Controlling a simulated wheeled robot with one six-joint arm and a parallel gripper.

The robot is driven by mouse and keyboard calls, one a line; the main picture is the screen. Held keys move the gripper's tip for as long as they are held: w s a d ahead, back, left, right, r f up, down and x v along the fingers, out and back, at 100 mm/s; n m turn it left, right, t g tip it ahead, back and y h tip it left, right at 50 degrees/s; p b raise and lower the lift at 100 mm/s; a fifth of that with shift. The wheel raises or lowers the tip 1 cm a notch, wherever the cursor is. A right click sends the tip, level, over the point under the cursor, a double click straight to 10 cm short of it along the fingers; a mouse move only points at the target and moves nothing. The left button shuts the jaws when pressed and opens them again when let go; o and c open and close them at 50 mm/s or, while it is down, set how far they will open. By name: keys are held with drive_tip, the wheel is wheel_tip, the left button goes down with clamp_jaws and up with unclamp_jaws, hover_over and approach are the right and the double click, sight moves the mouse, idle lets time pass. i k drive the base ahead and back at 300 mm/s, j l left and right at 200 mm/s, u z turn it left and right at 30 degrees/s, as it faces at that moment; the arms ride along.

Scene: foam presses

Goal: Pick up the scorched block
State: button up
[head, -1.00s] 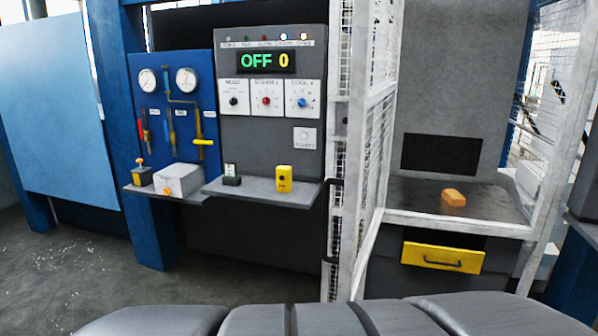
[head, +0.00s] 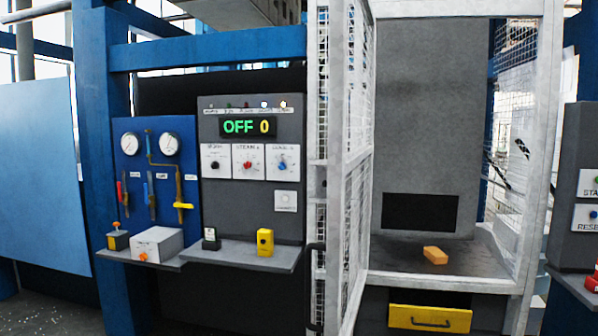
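A small orange-brown block (head: 435,255) lies on the dark grey shelf (head: 400,262) inside the white mesh enclosure at the right. It sits in front of a dark rectangular opening (head: 420,212) in the grey back panel. No scorch marks can be made out at this size. My gripper is not in view.
An open white mesh door (head: 345,150) stands left of the block. A yellow drawer (head: 430,318) is below the shelf. Left is a control panel reading "OFF 0" (head: 248,127), with a yellow device (head: 265,242) on its ledge. A button box (head: 588,200) stands far right.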

sight(435, 255)
drive_tip(key=z, duration=1.1)
